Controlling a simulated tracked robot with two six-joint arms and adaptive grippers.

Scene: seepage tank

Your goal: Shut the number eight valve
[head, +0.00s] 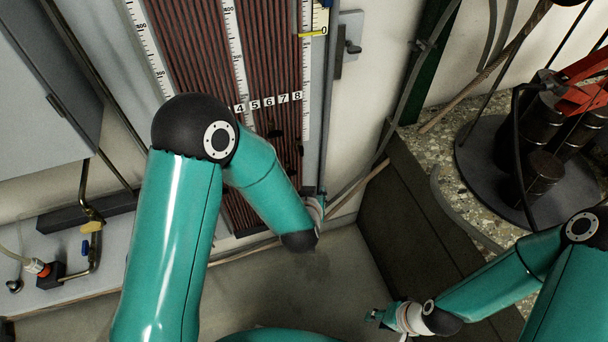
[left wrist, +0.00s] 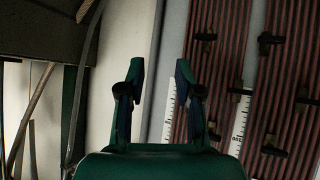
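The panel of reddish-brown tubes (head: 272,45) carries a row of number labels, with the number eight label (head: 297,97) at its right end. Small dark valves (head: 298,140) show below the labels, partly hidden by my left arm. Several black valves (left wrist: 268,40) show on the tubes in the left wrist view; I cannot tell which is number eight. My left gripper (left wrist: 160,75) is open and empty, with the valves to its right. In the head view it is mostly hidden behind my left forearm. My right gripper (head: 377,316) is low and away from the panel; its opening is unclear.
A grey cabinet (head: 45,95) stands at the left, above a ledge with a brass pipe (head: 92,240). White measuring scales (head: 306,75) run along the tubes. A round dark stand (head: 500,165) with black cylinders is at the right. The floor of the tank (head: 290,285) looks clear.

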